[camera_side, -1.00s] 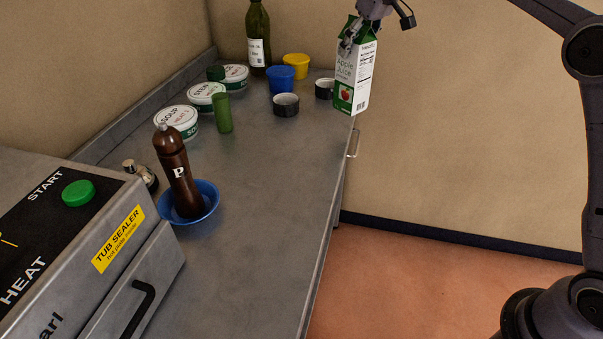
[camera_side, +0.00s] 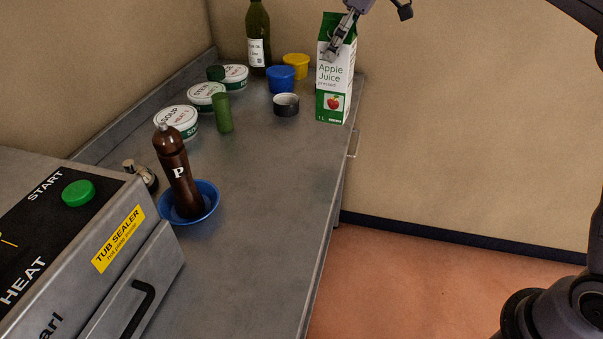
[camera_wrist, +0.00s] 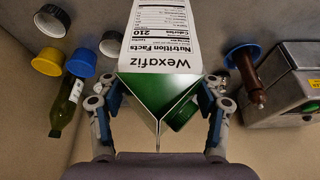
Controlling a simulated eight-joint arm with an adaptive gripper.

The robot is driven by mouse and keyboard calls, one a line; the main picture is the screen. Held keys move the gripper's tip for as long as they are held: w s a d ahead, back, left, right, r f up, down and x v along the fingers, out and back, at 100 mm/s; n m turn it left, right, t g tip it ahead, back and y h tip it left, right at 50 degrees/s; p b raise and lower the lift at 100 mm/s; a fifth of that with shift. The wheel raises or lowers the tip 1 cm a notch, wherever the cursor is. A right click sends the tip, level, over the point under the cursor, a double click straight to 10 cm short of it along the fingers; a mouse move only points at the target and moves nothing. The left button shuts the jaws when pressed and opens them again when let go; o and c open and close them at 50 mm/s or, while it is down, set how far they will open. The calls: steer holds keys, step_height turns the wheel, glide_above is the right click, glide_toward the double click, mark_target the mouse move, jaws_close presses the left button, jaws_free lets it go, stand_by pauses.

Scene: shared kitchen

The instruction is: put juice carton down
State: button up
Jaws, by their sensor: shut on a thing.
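The juice carton (camera_side: 334,83) is white and green, with "Apple Juice" and an apple on its front. It is upright at the far right end of the grey counter (camera_side: 262,190), near the right edge. I cannot tell whether its base touches the counter. My gripper (camera_side: 335,47) is shut on the carton's upper part. In the wrist view, the fingers of my gripper (camera_wrist: 160,112) stand either side of the green gable top, and the carton's nutrition panel (camera_wrist: 166,35) faces up the picture.
A black-rimmed cup (camera_side: 286,105), blue tub (camera_side: 280,80), yellow tub (camera_side: 296,66) and dark bottle (camera_side: 259,40) stand left of the carton. Soup tubs (camera_side: 177,121) and a green cylinder (camera_side: 222,113) are farther left. A pepper mill (camera_side: 178,175) stands in a blue bowl (camera_side: 208,205). The counter's front middle is clear.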

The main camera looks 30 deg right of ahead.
steer(key=s+a+n+g+y, duration=0.15)
steer(key=s+a+n, duration=0.3)
steer(key=a, duration=0.45)
steer(key=s+a+n+g, duration=0.2)
steer(key=s+a+n, duration=0.25)
steer(key=a, duration=0.55)
steer(key=s+a+n+g, duration=0.3)
steer(key=s+a+n, duration=0.7)
steer(key=s+a, duration=0.6)
steer(key=s+a+f, duration=0.7)
steer(key=s+f, duration=0.1)
steer(key=f, duration=0.2)
steer(key=shift+a+f+h, duration=0.15)
steer(key=shift+a+h, duration=0.2)
steer(key=shift+h, duration=0.1)
steer(key=shift+f, duration=0.1)
steer(key=o, duration=1.8)
steer(key=shift+w+f, duration=0.1)
